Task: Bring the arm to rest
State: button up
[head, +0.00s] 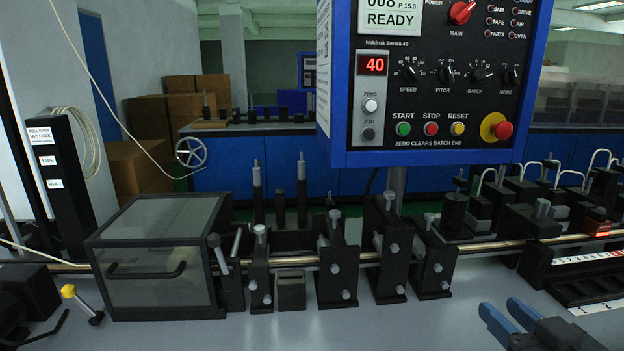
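My gripper (501,307) shows at the bottom right, its two blue fingers pointing up and left over the grey bench top. The fingers are apart and nothing shows between them. The rest of my arm is out of view below the frame. The gripper is right of the black roller stands and in front of the tape line, with no visible contact.
A control panel (440,75) hangs above the line, reading READY and 40. A lidded box (160,250) with a handle stands left. Black guide blocks (335,265) line a long rod. A numbered black rack (590,285) is right of my gripper. The front-middle bench (390,325) is clear.

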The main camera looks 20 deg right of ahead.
jog(key=s+a+f+n+y, duration=0.1)
jog(key=s+a+f+y, duration=0.1)
jog(key=s+a, duration=0.6)
jog(key=s+a+f+n+y, duration=0.1)
jog(key=s+a+f, duration=0.4)
jog(key=s, duration=1.3)
jog(key=a+y, duration=0.1)
jog(key=a, duration=0.3)
jog(key=shift+a+g, duration=0.2)
jog(key=shift+g, duration=0.2)
